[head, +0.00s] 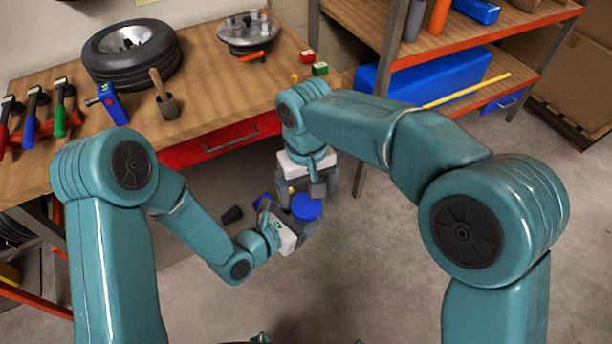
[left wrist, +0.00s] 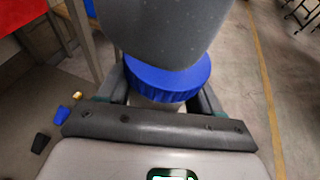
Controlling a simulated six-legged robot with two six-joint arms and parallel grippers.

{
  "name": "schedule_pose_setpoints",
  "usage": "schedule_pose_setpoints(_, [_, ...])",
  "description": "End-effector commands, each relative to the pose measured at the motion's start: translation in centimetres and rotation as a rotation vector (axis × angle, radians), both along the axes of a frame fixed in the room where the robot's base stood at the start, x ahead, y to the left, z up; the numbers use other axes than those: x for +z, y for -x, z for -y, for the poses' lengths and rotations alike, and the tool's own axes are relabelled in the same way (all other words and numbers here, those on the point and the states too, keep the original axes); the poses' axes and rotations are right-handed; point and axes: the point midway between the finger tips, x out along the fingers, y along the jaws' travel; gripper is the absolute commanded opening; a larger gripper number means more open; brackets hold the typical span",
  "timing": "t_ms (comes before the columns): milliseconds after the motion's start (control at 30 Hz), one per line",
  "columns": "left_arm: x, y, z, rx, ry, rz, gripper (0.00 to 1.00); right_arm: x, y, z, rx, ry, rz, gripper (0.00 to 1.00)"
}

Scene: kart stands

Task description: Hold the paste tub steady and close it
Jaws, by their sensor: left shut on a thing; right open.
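The paste tub has a blue lid (head: 306,208), which sits on it in the head view. In the left wrist view the lid (left wrist: 172,82) is large, with a strip of the pale tub (left wrist: 155,101) below it. My left gripper (head: 297,219) is shut around the tub and holds it in the air in front of the workbench. My right gripper (head: 303,192) is open, just above the lid. In the left wrist view a large grey shape, probably a finger of my right gripper, hides the lid's top. I cannot tell whether it touches the lid or how tightly the lid sits.
The wooden workbench (head: 218,78) has a red drawer and carries a tyre (head: 130,55), hammers and a blue tool (head: 113,103). A shelf rack (head: 420,55) stands at the back right. Small dark and blue objects lie below the bench. Open floor lies to the right.

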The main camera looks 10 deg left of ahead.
Motion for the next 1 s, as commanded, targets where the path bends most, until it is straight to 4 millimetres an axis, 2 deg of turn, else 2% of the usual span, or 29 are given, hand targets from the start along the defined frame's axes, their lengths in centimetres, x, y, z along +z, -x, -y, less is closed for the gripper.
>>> schedule_pose_setpoints(100, [0.1,0.0,0.0,0.000,0.001,0.002,0.00,0.2,0.0,0.0,0.320,-0.005,-0.006,0.90])
schedule_pose_setpoints(600, [0.1,0.0,0.0,0.000,0.001,0.002,0.00,1.4,-0.1,0.0,1.662,-0.028,-0.026,0.90])
schedule_pose_setpoints(800, [0.1,0.0,0.0,0.000,0.001,0.002,0.00,1.9,-0.2,0.0,1.998,-0.032,-0.025,0.90])
schedule_pose_setpoints(900, [0.0,0.0,0.0,0.000,0.000,0.001,0.00,2.2,-0.2,-0.1,2.078,-0.032,-0.024,0.90])
schedule_pose_setpoints(1000, [0.1,0.0,0.0,0.000,0.001,0.002,0.00,2.7,-0.4,-0.2,2.081,-0.025,-0.009,0.90])
